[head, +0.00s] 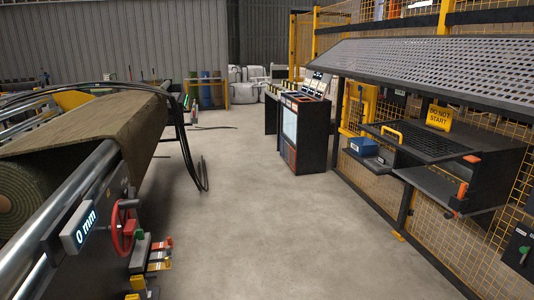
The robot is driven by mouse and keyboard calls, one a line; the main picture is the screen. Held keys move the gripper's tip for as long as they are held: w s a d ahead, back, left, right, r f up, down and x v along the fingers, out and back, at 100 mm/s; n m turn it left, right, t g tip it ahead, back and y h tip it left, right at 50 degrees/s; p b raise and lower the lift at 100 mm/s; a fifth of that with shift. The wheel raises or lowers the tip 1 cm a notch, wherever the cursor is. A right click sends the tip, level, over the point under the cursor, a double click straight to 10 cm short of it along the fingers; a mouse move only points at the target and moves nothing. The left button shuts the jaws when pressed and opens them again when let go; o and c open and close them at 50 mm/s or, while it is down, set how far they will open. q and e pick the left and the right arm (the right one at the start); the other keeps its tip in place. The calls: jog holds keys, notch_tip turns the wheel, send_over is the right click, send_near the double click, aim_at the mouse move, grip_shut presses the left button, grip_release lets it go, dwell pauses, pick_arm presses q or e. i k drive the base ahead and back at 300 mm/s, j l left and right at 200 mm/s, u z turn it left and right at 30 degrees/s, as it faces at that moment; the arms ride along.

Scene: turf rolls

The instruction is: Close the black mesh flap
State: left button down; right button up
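The black mesh flap (430,143) is at the right of the head view, on a dark cabinet fixed to the yellow mesh fence. It lies nearly flat and sticks out over a dark shelf. A yellow handle (391,134) is at its left edge. A yellow "DO NOT START" sign (439,117) stands just behind it. An orange latch-like part (461,191) is on the cabinet's near right edge. How the flap is hinged cannot be told. Neither of my grippers is in view.
A large grey perforated canopy (440,65) hangs above the cabinet. A blue box (363,146) sits on a small shelf left of it. A dark console (304,130) stands further back. The turf roller machine (75,170) fills the left. The concrete floor between is clear.

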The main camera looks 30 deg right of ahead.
aim_at(469, 156)
jog(key=i+l+z, duration=0.1)
jog(key=i+z, duration=0.15)
jog(key=z, duration=0.15)
jog(key=i+z, duration=0.4)
jog(key=i+j+z, duration=0.1)
jog(key=z, duration=0.25)
jog(key=i+z, duration=0.25)
jog(key=z, duration=0.15)
jog(key=i+j+z, duration=0.15)
jog(key=i+z, duration=0.25)
jog(key=i+j+z, duration=0.15)
jog(key=z, duration=0.2)
